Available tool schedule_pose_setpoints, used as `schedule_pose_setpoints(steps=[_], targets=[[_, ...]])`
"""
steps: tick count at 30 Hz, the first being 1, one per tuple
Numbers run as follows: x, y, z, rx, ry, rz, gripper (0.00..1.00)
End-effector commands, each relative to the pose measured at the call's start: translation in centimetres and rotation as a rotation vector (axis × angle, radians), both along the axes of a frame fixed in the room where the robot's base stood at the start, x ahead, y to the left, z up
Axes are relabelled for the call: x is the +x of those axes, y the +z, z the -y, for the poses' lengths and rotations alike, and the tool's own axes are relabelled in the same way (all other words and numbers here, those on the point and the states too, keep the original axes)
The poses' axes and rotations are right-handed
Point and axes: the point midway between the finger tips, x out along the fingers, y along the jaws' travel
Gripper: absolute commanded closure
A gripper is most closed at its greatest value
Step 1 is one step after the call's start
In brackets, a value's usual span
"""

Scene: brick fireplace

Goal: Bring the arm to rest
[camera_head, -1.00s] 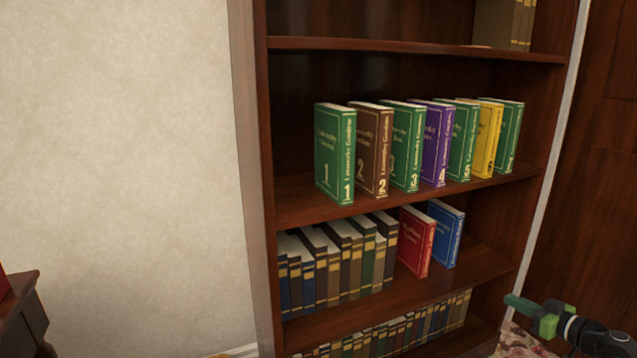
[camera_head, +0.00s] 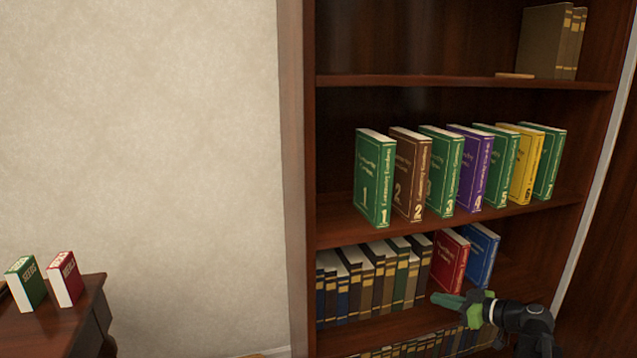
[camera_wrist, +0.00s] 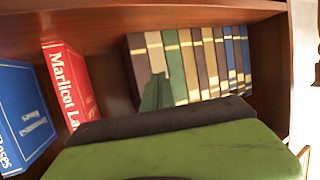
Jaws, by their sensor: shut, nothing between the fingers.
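My gripper (camera_head: 447,300) is at the lower right in the head view, with green and dark parts. It is shut and empty. It appears in front of the lower bookshelf, below the red book (camera_head: 451,260) and the blue book (camera_head: 481,254). In the wrist view the gripper's green and black body fills the bottom, and a dark green fingertip (camera_wrist: 157,93) overlaps the row of old books. The red book (camera_wrist: 70,85) and blue book (camera_wrist: 22,118) also show there, tilted by the camera angle. Nothing is held.
The wooden bookcase (camera_head: 298,180) holds several numbered books on its middle shelf (camera_head: 340,222). A row of old books (camera_head: 384,280) stands below. At the left, a dark side table (camera_head: 60,325) carries a green book (camera_head: 25,282) and a red book (camera_head: 66,279).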

Motion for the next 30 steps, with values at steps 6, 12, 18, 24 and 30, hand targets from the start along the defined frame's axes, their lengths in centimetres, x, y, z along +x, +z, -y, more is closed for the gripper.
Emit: schedule_pose_setpoints(steps=[6,12,18,24,30], targets=[[-0.8,-0.5,-18.5,-0.136,0.259,-0.274,1.00],[-5.6,-3.2,-27.4,-0.306,0.285,-0.614,1.00],[-10.0,-5.8,-26.7,-0.469,0.019,-0.932,1.00],[-12.1,-7.0,-20.7,-0.496,-0.413,-1.134,1.00],[-12.5,-3.0,-19.5,-0.411,-0.610,-1.206,1.00]])
